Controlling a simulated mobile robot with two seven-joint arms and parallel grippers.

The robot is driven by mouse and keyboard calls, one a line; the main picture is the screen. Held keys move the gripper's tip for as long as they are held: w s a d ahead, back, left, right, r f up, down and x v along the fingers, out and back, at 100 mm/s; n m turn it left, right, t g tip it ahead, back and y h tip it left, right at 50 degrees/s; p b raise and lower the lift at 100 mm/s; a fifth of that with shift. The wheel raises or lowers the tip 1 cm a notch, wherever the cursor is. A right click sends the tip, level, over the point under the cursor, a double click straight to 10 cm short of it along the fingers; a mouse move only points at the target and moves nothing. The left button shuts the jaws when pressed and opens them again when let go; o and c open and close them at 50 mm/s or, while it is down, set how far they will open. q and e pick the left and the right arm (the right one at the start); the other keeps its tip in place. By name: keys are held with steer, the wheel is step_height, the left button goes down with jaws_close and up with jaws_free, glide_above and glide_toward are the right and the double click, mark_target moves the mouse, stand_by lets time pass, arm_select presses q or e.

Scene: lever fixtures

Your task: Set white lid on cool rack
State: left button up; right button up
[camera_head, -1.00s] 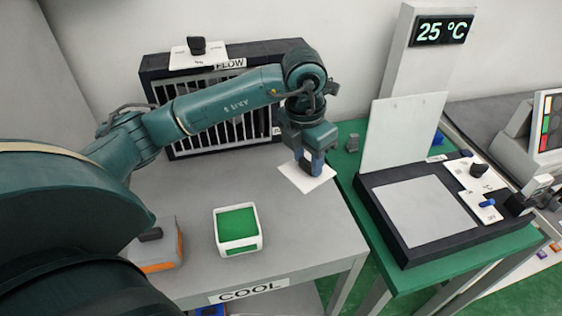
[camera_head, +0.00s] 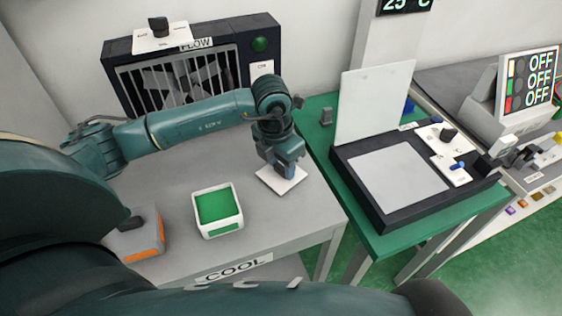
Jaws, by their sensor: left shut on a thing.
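The white lid (camera_head: 267,182) is a thin square plate over the right part of the grey table marked COOL (camera_head: 325,215). My left gripper (camera_head: 288,173) points down and is shut on the lid, hiding part of its top. The lid lies flat and very near the table top; I cannot tell if it touches. A white box with a green inside (camera_head: 203,224) stands on the same table, in front and to the left of the lid. My right gripper is not in view.
A dark slatted FLOW unit (camera_head: 118,48) stands at the table's back. An orange-and-grey block (camera_head: 140,240) sits at front left. Right, across a gap, a green table (camera_head: 318,140) holds a black-framed plate with a raised white lid panel (camera_head: 372,100). Table around the lid is clear.

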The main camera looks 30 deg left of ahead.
mark_target(277, 177)
arm_select(q)
steer(key=o, duration=1)
steer(key=shift+c, duration=0.2)
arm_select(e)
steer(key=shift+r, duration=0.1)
arm_select(q)
steer(key=shift+r+p, duration=0.2)
steer(key=shift+p, duration=0.15)
steer(key=shift+r, duration=0.35)
step_height(277, 177, up, 11)
steer(key=s+b, duration=0.1)
steer(key=shift+s+a, duration=0.15)
steer(key=shift+a, duration=0.1)
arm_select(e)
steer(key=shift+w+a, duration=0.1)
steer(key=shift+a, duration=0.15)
